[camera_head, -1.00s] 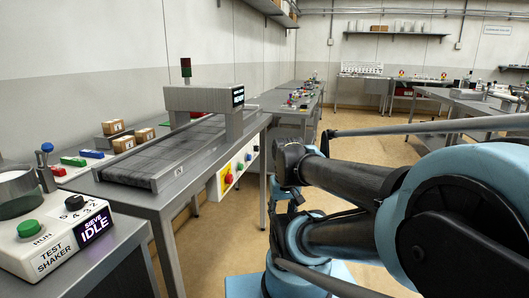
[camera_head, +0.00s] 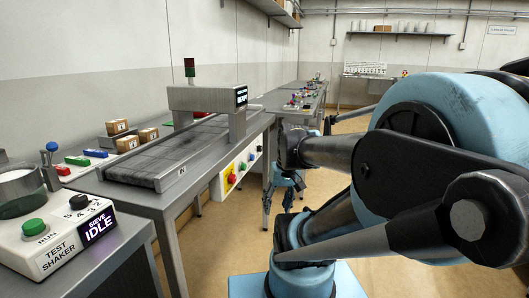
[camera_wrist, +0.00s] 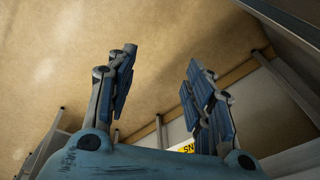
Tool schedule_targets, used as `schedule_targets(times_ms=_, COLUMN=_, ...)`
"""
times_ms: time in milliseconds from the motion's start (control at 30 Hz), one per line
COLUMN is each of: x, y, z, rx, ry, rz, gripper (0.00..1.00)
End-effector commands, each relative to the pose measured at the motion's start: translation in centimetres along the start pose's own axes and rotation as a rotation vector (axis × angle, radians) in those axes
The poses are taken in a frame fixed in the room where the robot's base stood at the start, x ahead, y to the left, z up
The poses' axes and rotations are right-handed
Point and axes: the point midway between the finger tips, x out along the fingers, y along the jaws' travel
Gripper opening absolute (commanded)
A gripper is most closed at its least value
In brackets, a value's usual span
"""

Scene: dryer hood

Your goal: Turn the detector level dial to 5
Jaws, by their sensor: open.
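The metal detector arch (camera_head: 208,98) stands over the grey conveyor belt, with a small lit display (camera_head: 241,96) on its right end.
A test shaker (camera_head: 60,240) with a green button and a lit "SIEVE IDLE" display stands at the front left. Small boxes (camera_head: 127,142) sit beside the conveyor. More benches (camera_head: 295,98) stand behind. Open tan floor (camera_head: 330,205) lies right of the conveyor table.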

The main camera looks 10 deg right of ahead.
Motion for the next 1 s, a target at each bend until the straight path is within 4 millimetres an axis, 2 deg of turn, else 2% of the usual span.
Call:
schedule_targets(times_ms=200, x=-1.4, y=-1.3, z=-4.6, rx=-0.059, ry=0.009, rz=-0.128, gripper=0.48)
schedule_targets(times_ms=500, x=-2.6, y=-1.9, z=-11.4, rx=-0.151, ry=0.062, rz=-0.3, gripper=0.48)
schedule_targets(times_ms=767, x=-3.3, y=-1.1, z=-17.5, rx=-0.236, ry=0.145, rz=-0.438, gripper=0.48)
schedule_targets(times_ms=1000, x=-3.4, y=0.6, z=-23.0, rx=-0.321, ry=0.254, rz=-0.552, gripper=0.48)
